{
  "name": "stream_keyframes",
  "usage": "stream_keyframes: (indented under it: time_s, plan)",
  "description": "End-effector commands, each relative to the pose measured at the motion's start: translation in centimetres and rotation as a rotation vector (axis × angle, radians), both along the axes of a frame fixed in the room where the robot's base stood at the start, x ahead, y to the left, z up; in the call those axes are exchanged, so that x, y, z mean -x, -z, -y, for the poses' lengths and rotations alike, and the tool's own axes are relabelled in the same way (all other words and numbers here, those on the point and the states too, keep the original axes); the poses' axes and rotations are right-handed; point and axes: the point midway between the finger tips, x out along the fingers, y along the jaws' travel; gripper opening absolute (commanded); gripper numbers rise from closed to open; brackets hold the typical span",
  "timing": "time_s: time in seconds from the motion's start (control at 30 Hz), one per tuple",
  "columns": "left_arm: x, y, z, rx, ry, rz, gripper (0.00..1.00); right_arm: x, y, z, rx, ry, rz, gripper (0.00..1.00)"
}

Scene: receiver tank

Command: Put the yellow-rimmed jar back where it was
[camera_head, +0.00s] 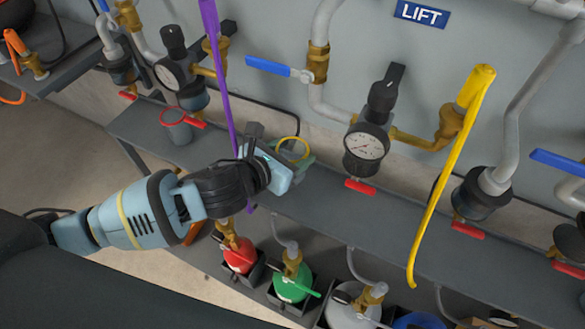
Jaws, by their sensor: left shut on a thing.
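The yellow-rimmed jar (293,149) is at the middle of the grey shelf (330,205). Its yellow ring rim faces up and its body is largely hidden by my gripper. My left gripper (294,166) reaches in from the left and is shut on the jar. Whether the jar's base touches the shelf is hidden. A red-rimmed jar (178,130) stands upright further left on the shelf. My right gripper is not in view.
A purple hose (215,75) hangs just left of my gripper, and a yellow hose (440,190) hangs to the right. Gauges with red-handled valves (365,150) line the wall. Red (240,256) and green (292,284) bottles stand below the shelf.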

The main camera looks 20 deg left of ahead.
Motion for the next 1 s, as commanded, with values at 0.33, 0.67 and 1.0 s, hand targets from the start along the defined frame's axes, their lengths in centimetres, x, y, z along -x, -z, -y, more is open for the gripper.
stream_keyframes:
  time_s: [0.33, 0.67, 1.0]
  plan:
    - [-0.1, 1.4, 0.0, 0.0, -0.001, 0.001, 0.26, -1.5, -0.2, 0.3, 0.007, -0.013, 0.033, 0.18]
    - [0.0, 4.9, 0.0, 0.0, -0.001, 0.0, 0.26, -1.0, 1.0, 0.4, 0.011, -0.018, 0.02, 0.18]
    - [0.0, 4.9, 0.0, -0.001, -0.001, 0.001, 0.62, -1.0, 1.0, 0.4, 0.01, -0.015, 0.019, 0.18]
